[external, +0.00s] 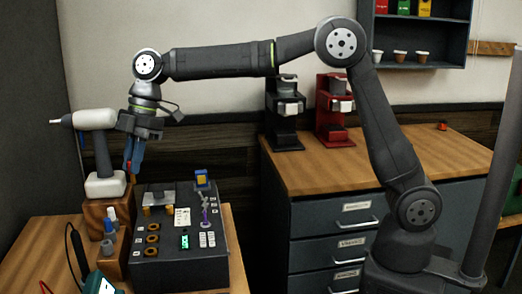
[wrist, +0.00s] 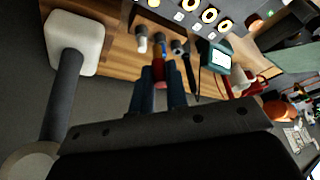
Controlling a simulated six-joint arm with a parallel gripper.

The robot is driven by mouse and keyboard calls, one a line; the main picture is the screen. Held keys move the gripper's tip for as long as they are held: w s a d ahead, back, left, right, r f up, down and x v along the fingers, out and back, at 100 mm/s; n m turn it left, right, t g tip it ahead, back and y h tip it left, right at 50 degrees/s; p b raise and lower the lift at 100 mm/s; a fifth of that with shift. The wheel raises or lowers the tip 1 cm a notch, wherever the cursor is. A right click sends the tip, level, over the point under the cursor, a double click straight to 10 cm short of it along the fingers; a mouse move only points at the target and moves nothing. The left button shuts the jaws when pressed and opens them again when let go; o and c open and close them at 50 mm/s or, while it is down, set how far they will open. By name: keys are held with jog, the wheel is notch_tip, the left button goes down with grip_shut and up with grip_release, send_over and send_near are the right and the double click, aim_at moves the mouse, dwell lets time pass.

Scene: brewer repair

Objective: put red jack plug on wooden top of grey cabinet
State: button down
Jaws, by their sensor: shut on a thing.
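My gripper (external: 131,165) hangs from my arm at the left, pointing down above a wooden block (external: 94,213) on the workbench. Its blue fingers are shut on the red jack plug (external: 128,167), a small red piece showing between them. In the wrist view, my gripper (wrist: 160,82) also has the red plug (wrist: 158,71) between its fingertips. Most of the plug is hidden by the fingers. The grey cabinet (external: 275,215) stands to the right with drawers, and its wooden top (external: 350,170) is mostly bare.
A black and a red brewer (external: 335,110) stand at the wooden top's back left. A small red thing (external: 443,127) lies at its back right. A white drill (external: 101,150) and a dark control panel box (external: 180,262) flank my gripper. Smaller plugs (external: 111,218) stand below it.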

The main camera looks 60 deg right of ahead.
jog(key=w+d+f+m+t, duration=0.1)
jog(key=w+d+m, duration=0.25)
jog(key=d, duration=0.85)
jog(key=w+d+f+m+t, duration=0.1)
jog(key=w+d+m, duration=0.25)
jog(key=d, duration=0.75)
jog(key=d+f+m+t+h, duration=0.15)
jog(key=d+m, duration=0.25)
jog(key=d, duration=1.7)
jog(key=s+d+f+m+h, duration=0.2)
jog(key=s+d+m, duration=0.4)
jog(key=s+d, duration=0.8)
jog(key=s+d+f+m+h, duration=0.1)
jog(key=s+d+m+h, duration=0.2)
jog(key=s+d+m, duration=1)
jog(key=n, duration=0.7)
send_over(306, 159)
jog(key=shift+t, duration=0.25)
jog(key=f, duration=0.7)
jog(key=shift+w+d+f, duration=0.15)
jog(key=shift+d, duration=0.05)
jog(key=shift+f, duration=2)
